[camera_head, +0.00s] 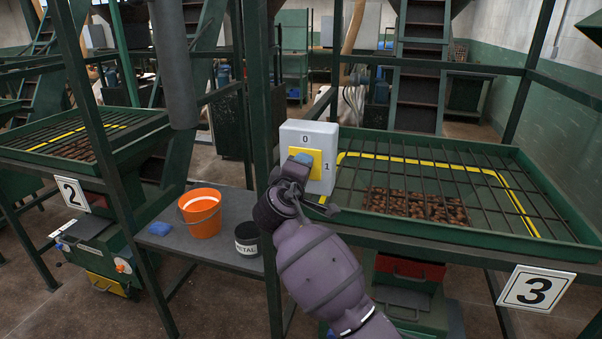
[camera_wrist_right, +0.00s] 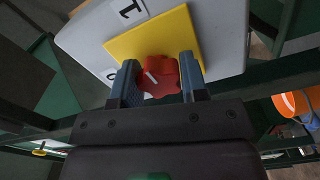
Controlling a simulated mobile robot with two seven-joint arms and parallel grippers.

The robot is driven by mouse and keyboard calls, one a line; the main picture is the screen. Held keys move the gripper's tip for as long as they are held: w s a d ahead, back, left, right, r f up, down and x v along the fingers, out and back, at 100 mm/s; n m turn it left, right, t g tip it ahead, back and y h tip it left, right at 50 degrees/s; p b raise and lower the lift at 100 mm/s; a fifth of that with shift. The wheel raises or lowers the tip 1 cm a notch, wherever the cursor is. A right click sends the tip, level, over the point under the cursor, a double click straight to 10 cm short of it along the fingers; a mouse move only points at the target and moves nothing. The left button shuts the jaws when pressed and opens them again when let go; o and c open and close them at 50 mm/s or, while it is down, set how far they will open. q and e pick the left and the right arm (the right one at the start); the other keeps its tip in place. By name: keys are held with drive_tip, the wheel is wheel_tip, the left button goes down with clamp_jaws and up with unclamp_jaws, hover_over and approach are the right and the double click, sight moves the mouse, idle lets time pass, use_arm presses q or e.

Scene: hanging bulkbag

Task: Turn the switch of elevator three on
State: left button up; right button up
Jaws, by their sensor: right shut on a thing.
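The switch box (camera_head: 322,135) is light grey with a yellow plate (camera_head: 311,160), and hangs on a green post beside the grate marked 3. Its labels read 0 at the top and 1 at the right. My right gripper (camera_head: 296,168) is at the plate and hides the knob in the head view. In the right wrist view, the red knob (camera_wrist_right: 160,73) sits between the two fingers of my right gripper (camera_wrist_right: 158,82), which is shut on it. A white mark shows on the knob's left part, slanted; its exact setting is hard to tell. My left gripper is not in view.
The number 3 sign (camera_head: 536,290) hangs at the right under the grate (camera_head: 440,236), which has brown lumps below its bars. Green posts stand close to my right arm.

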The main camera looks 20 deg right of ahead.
drive_tip(key=shift+f+m, duration=0.15)
drive_tip(key=shift+m, duration=0.15)
idle(0.4)
drive_tip(key=o, duration=0.9)
drive_tip(key=v, duration=1.1)
drive_tip(key=shift+b, duration=0.3)
drive_tip(key=shift+w, duration=0.1)
